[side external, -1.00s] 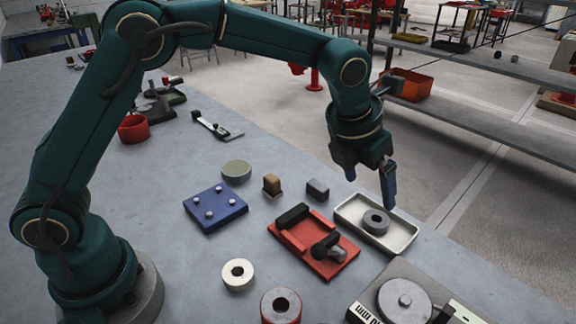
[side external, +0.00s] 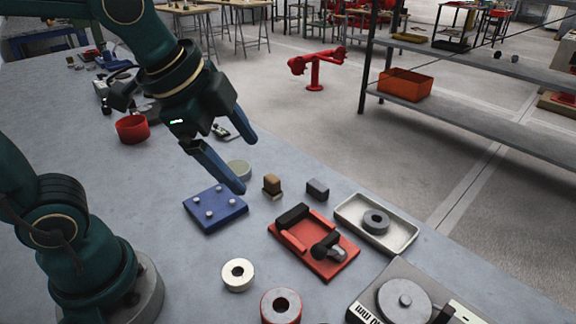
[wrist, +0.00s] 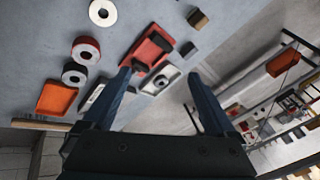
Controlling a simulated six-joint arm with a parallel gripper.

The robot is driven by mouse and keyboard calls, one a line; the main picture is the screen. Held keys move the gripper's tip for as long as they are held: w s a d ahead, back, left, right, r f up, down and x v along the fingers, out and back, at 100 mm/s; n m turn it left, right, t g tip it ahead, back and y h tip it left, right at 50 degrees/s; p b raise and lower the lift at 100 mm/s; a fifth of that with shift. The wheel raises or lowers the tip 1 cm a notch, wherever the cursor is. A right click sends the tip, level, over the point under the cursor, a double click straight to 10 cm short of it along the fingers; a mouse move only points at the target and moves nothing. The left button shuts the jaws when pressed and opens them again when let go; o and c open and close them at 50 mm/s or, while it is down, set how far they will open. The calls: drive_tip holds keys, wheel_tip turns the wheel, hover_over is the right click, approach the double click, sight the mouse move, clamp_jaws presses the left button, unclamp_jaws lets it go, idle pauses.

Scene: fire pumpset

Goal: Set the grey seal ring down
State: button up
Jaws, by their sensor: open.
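The grey seal ring (side external: 376,222) lies flat in the white tray (side external: 347,213) at the right of the table, with nothing holding it. The ring also shows in the wrist view (wrist: 160,81), small, beyond and between my fingertips. My gripper (side external: 246,165) is open and empty.
A red fixture (side external: 289,259) with a black clamp stands left of the tray. A brown block (side external: 272,185) and a dark grey block (side external: 317,189) are behind it. A white ring (side external: 238,274), a red-sided ring (side external: 281,306) and a turntable-like unit (side external: 404,299) are in front.

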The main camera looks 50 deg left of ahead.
drive_tip(key=s+a+f+n, duration=0.1)
drive_tip(key=s+f+n, duration=0.1)
drive_tip(key=s+n, duration=0.4)
drive_tip(key=shift+a+f+n, duration=0.35)
drive_tip(key=shift+n, duration=1.85)
drive_tip(key=shift+s, duration=0.1)
